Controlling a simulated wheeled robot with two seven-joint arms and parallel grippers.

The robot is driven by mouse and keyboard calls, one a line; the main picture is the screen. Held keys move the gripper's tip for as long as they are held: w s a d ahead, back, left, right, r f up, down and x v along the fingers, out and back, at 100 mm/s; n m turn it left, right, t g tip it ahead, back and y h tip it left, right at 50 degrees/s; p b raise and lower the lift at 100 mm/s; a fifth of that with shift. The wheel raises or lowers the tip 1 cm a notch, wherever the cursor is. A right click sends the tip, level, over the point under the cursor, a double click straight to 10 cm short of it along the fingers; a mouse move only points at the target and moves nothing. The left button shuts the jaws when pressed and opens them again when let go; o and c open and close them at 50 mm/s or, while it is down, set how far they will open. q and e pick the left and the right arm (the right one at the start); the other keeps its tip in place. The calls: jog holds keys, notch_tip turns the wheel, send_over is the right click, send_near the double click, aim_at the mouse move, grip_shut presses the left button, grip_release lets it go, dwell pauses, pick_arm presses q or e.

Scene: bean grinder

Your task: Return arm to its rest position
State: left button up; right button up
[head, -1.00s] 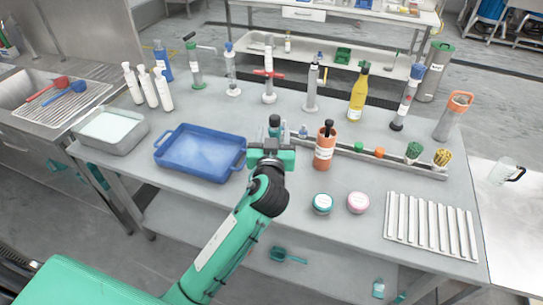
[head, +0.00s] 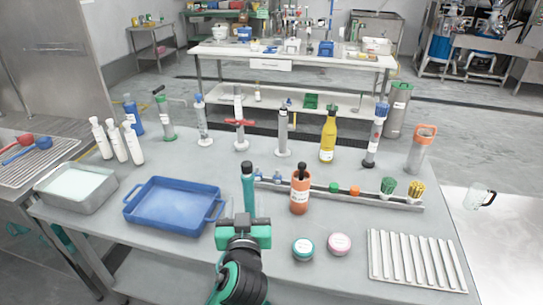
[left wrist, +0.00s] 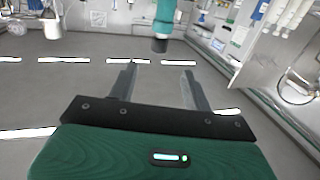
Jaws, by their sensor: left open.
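My left gripper (head: 243,222) is at the front edge of the table (head: 335,275), in front of a teal cylinder (head: 248,187). The cylinder stands upright on the tabletop, partly hidden behind the gripper. In the left wrist view, the two fingers of my left gripper (left wrist: 160,75) are spread with nothing between them. A teal cylinder with a dark end (left wrist: 164,25) shows past the fingertips in that view, apart from them. My right gripper is in neither view.
An orange bottle (head: 299,192) stands right of the teal cylinder, with two small round jars, one green (head: 303,249) and one pink (head: 340,243), in front. A blue tray (head: 172,208) lies to the left. A ribbed white rack (head: 416,260) lies at right.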

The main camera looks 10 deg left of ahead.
pick_arm(q)
jog(key=s+a+f+m+g+h, duration=0.1)
jog(key=s+a+f+g, duration=0.2)
jog(key=s+f, duration=0.3)
jog(key=s+a+f+g, duration=0.3)
jog(key=f+g, duration=0.1)
jog(key=f, duration=0.5)
jog(key=s+a+f+m+g+h, duration=0.15)
jog(key=s+f+g, duration=0.25)
jog(key=s, duration=0.5)
jog(key=s+f+m+g+h, duration=0.25)
jog(key=s+f, duration=0.25)
jog(key=s, duration=0.3)
notch_tip(320, 180, down, 28)
jog(key=g, duration=0.2)
jog(key=s+a+f, duration=0.3)
jog(key=s+f, duration=1.6)
jog(key=f, duration=0.2)
jog(key=shift+s+f+g+y, duration=0.3)
jog(key=shift+f+g, duration=0.1)
jog(key=shift+g, duration=0.05)
